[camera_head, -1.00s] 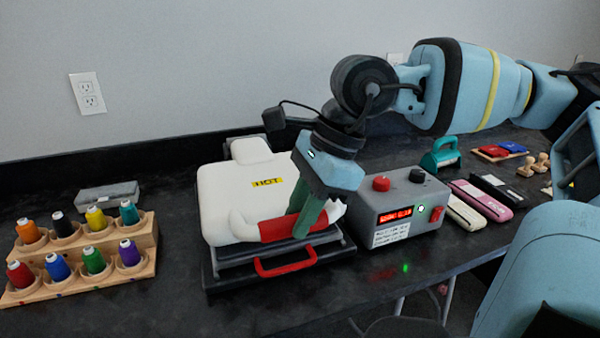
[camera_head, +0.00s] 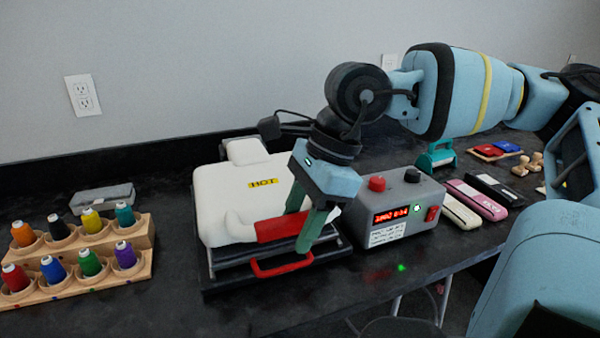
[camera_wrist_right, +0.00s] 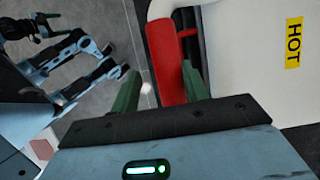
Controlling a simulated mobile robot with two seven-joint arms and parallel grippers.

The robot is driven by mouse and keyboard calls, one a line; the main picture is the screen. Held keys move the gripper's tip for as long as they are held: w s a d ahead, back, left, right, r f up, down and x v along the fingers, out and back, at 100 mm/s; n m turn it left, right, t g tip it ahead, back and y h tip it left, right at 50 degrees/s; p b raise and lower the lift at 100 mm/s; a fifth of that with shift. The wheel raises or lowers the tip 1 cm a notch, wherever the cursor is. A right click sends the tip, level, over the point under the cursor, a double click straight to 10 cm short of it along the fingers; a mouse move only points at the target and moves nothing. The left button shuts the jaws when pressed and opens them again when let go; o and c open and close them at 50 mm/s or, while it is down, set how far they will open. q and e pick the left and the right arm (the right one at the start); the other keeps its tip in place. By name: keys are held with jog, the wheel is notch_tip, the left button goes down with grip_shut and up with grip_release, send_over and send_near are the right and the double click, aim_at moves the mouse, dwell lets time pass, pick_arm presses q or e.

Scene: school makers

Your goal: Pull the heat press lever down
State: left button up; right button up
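The heat press (camera_head: 225,195) has a white upper body with a yellow HOT label. Its lever has a red grip (camera_head: 272,230) on white curved arms, low across the front of the body. My right gripper (camera_head: 304,222) is at the right part of the grip, its green fingers spread apart, one on the far side and one on the near side. The right wrist view shows the fingers (camera_wrist_right: 160,92) apart, with the red grip (camera_wrist_right: 168,60) between them, close to the right finger. Contact is not clear.
A red front handle (camera_head: 282,268) sits below the lever. A grey control box (camera_head: 395,208) stands close on the right. A spool rack (camera_head: 75,280) is at the left. The table between rack and press is clear.

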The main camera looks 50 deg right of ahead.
jog(key=p+v, duration=0.1)
jog(key=v, duration=0.6)
jog(key=shift+s+d+r, duration=0.1)
jog(key=shift+r, duration=0.2)
dwell(0.3)
